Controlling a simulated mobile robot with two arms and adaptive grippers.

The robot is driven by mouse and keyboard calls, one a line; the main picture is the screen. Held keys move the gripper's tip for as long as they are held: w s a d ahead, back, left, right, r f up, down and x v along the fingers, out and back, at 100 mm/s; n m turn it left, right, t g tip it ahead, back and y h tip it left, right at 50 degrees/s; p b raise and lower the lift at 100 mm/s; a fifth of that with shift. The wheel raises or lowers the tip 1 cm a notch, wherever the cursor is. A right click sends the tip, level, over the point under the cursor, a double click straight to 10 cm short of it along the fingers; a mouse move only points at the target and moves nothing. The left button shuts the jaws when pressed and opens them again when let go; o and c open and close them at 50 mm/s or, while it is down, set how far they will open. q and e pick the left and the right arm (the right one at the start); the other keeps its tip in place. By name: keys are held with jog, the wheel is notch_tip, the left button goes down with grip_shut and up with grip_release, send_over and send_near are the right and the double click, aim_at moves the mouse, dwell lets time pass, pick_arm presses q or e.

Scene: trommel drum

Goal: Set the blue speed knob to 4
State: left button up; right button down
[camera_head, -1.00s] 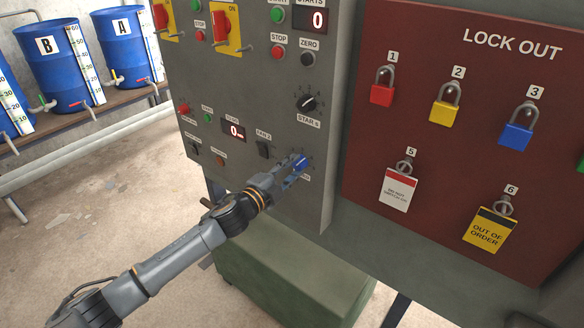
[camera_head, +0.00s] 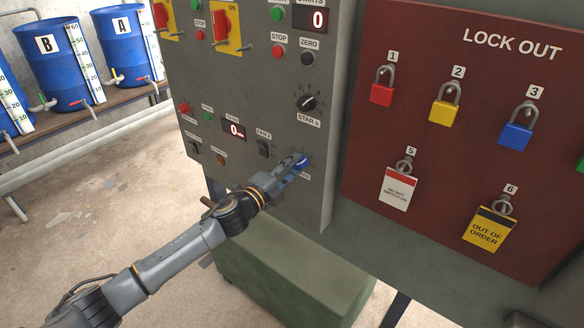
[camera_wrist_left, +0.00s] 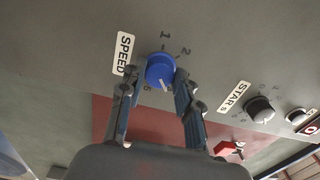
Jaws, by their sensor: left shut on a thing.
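The blue speed knob (camera_head: 300,160) sits low on the right of the grey control panel. In the left wrist view the knob (camera_wrist_left: 159,68) is beside a white SPEED label (camera_wrist_left: 123,54), with a 1 and a 2 readable on its dial. Its white pointer line points toward the bottom of that view, slightly right; the number there is partly hidden by a finger. My left gripper (camera_head: 291,168) is shut on the knob, one finger on each side, as the wrist view also shows (camera_wrist_left: 155,82). My right gripper is not in view.
A black STAR knob (camera_head: 307,103) is just above the blue knob. A small black switch (camera_head: 263,148) and a red display (camera_head: 234,130) are to its left. A red lockout board (camera_head: 450,150) with padlocks is at right. A green box (camera_head: 290,270) stands below.

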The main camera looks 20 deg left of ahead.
pick_arm(q)
jog(key=o, duration=1.2)
jog(key=shift+c, duration=0.2)
jog(key=v, duration=1.2)
jog(key=s+a+f+n+g+y, duration=0.1)
jog(key=a+f+n+g+y, duration=0.2)
jog(key=f, duration=0.9)
jog(key=s+a+f+n+g+y, duration=0.15)
jog(key=a+f+n, duration=0.3)
jog(key=f, duration=0.75)
jog(key=s+a+f+n+g+y, duration=0.1)
jog(key=s+f+n, duration=0.1)
jog(key=s+f, duration=0.45)
jog(key=s+f+n+g+y, duration=0.1)
jog(key=s+f+n+g, duration=0.2)
jog(key=f, duration=0.6)
jog(key=s+d+f+n+g, duration=0.2)
jog(key=s+f+n+g, duration=0.1)
jog(key=s+f, duration=1.1)
jog(key=s+d+f+n+g, duration=0.1)
jog(key=s+d+f, duration=0.1)
jog(key=s, duration=0.5)
jog(key=s+d+f+n+g, duration=0.1)
jog(key=s+d+f+g, duration=0.1)
jog(key=s, duration=0.6)
jog(key=s+d+f+n+g, duration=0.1)
jog(key=s+d+n, duration=0.1)
jog(key=s, duration=0.6)
jog(key=shift+d+f, duration=0.4)
jog(key=shift+d, duration=0.3)
